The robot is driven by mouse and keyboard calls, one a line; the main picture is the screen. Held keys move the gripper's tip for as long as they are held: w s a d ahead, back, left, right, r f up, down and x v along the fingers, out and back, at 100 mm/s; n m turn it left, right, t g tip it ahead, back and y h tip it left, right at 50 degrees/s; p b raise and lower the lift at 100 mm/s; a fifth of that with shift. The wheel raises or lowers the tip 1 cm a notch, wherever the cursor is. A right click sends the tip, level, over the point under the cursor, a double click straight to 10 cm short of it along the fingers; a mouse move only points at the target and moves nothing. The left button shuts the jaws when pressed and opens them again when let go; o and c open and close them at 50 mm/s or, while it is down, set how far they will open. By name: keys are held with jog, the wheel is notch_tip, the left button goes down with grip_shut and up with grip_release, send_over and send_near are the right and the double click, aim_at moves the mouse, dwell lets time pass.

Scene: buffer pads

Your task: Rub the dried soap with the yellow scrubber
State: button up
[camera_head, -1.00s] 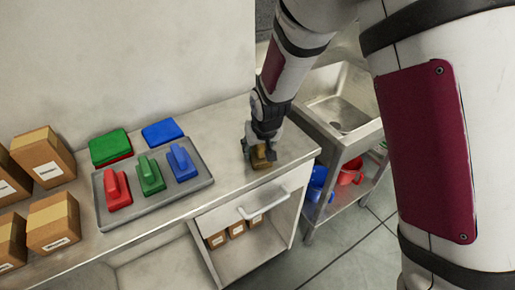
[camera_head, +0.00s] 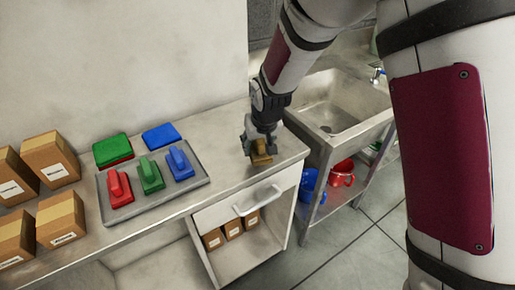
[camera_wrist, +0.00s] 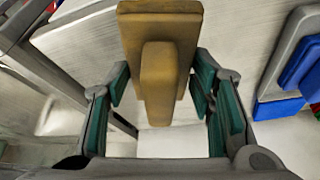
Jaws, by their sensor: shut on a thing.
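The yellow scrubber (camera_head: 261,151), a brownish-yellow block with a raised grip, is at the right end of the counter (camera_head: 225,185). My gripper (camera_head: 260,141) is shut on it from above. In the wrist view the scrubber (camera_wrist: 160,75) shows its flat plate and its grip, with green-padded fingers on both sides. I cannot tell whether its underside touches the counter. I cannot make out the dried soap in either view.
A grey tray (camera_head: 106,201) holds red (camera_head: 120,188), green (camera_head: 150,176) and blue (camera_head: 180,165) scrubbers to the left. Green and blue pads lie behind it. Cardboard boxes (camera_head: 50,160) stand farther left. A sink (camera_head: 335,115) is right, beyond a gap. An open cabinet is below.

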jog(key=shift+r+p, duration=0.65)
jog(key=shift+r, duration=0.8)
